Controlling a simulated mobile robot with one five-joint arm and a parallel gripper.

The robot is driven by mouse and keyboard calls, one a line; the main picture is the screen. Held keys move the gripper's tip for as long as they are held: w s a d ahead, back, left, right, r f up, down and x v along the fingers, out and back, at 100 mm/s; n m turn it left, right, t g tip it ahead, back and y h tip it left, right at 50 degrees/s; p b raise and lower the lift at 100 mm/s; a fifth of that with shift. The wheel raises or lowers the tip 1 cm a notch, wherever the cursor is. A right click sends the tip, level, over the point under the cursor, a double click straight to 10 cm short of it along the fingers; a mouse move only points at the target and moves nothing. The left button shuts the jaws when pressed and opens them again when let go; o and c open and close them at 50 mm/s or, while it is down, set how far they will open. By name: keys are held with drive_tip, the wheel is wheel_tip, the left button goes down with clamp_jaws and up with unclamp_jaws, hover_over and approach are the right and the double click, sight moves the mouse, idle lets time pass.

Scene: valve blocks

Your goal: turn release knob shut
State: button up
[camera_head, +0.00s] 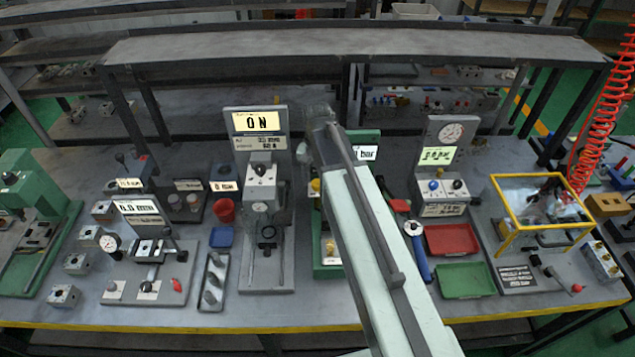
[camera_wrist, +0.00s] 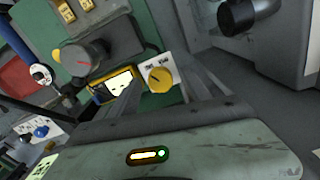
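A round yellow knob (camera_wrist: 160,79) sits on a small white labelled plate (camera_wrist: 158,63) in the wrist view; I take it as the release knob, though its label is too small to read surely. It also shows in the head view (camera_head: 316,185) on the green station (camera_head: 326,270), just left of my arm. My gripper (camera_wrist: 165,86) is open, with one grey finger on each side of the knob in the picture. Whether the fingers touch it or stand short of it, I cannot tell. In the head view my wrist hides much of the station.
A grey press with a "0 N" display (camera_head: 257,122) stands close on the left. Red (camera_head: 451,239) and green (camera_head: 466,280) trays lie to the right.

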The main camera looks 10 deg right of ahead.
sight(317, 183)
clamp_jaws()
drive_tip(key=shift+n, duration=0.8)
drive_tip(key=shift+o, duration=0.2)
unclamp_jaws()
wheel_tip(317, 183, up, 8)
drive_tip(key=p, duration=0.8)
drive_tip(key=shift+f, duration=0.1)
